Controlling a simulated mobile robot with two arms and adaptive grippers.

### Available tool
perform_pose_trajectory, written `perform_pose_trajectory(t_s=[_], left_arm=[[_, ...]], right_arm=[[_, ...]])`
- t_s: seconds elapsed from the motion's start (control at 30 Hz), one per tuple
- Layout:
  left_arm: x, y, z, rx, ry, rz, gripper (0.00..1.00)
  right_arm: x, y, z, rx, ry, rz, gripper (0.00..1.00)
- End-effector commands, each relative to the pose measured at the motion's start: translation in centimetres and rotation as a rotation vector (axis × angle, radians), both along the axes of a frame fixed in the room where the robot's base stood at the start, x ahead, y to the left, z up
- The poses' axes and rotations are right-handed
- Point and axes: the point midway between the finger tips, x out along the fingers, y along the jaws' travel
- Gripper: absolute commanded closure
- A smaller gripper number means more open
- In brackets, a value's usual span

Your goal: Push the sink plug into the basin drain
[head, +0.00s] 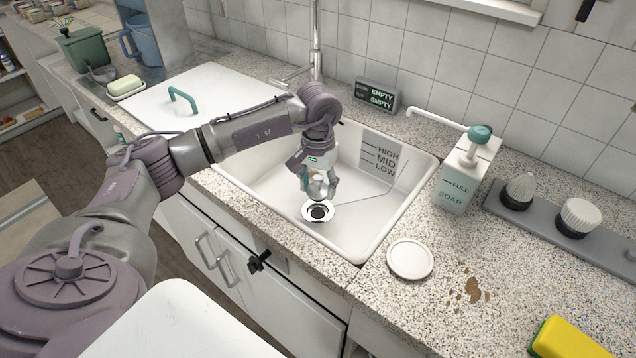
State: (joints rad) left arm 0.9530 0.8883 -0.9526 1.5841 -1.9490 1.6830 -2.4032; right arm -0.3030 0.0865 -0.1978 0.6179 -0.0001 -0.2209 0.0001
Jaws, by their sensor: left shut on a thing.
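The white basin (405,200) is set into the speckled counter, with level marks HIGH, MID and LOW on its back wall. The drain (318,211) is a pale ring with a dark centre in the basin floor, and its opening shows. My left gripper (318,190) points down into the basin, just above the drain in the picture. It is shut on a small pale thing that looks like the sink plug (318,187), mostly hidden by the fingers. The plug appears apart from the drain; the exact gap is hard to tell. My right gripper is not in view.
A white lid with a green handle (183,98) lies left of the basin. A faucet (316,45) and an EMPTY display (375,95) stand behind. A soap dispenser (466,175), round white disc (410,259), brushes (578,216) and yellow sponge (568,340) are at right.

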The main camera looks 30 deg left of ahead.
Motion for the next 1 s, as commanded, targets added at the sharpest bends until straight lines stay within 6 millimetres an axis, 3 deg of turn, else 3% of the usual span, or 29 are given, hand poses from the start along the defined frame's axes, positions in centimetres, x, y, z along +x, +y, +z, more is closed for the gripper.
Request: perform_pose_trajectory(t_s=[0.43,1.0], left_arm=[[0.0,0.0,-4.2,-0.001,0.0,0.0,0.79],[0.0,0.0,-4.6,0.0,0.0,0.0,0.79]], right_arm=[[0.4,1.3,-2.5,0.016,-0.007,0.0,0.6],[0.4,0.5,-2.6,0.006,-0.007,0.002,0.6]])
